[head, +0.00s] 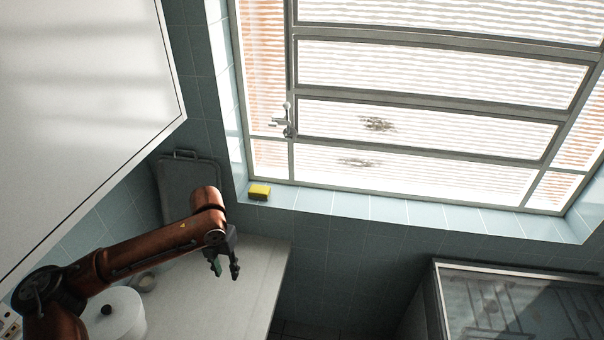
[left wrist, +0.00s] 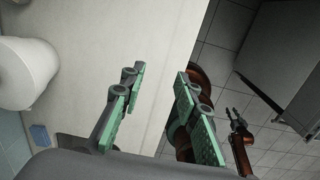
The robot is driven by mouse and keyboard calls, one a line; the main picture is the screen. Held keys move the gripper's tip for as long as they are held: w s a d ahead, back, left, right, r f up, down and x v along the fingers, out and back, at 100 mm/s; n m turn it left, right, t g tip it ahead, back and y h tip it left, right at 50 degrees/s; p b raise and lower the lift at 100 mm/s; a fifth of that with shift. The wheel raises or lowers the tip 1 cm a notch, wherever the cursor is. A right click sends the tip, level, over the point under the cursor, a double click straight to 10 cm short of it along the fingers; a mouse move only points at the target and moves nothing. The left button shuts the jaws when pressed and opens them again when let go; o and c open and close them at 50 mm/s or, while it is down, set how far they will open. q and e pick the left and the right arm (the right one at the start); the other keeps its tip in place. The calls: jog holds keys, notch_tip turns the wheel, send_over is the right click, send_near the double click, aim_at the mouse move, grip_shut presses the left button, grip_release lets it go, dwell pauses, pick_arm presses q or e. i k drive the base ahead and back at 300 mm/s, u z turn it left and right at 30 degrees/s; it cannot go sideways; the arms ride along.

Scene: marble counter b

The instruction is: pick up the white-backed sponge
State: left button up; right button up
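A small yellow block like a sponge (head: 259,191) lies on the tiled window sill; no white back shows on it. A small blue block (left wrist: 41,136) sits at the left of the left wrist view, near the tiled wall; I cannot tell whether it is a sponge or has a white back. My left gripper (head: 226,268) is open and empty above the pale counter (head: 258,290), pointing down, apart from both. Its green-padded fingers show apart in the left wrist view (left wrist: 160,85). My right gripper (left wrist: 234,113) is small there, over the floor side; its opening is unclear.
A white lidded pot (head: 118,318) and a small round dish (head: 143,282) stand on the counter near my left arm. A grey tray (head: 186,180) leans on the wall. A white cabinet (head: 80,90) hangs upper left. The counter's right part is clear.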

aim_at(259, 191)
jog(key=z, duration=0.1)
jog(key=i, duration=1.5)
jog(key=u, duration=0.15)
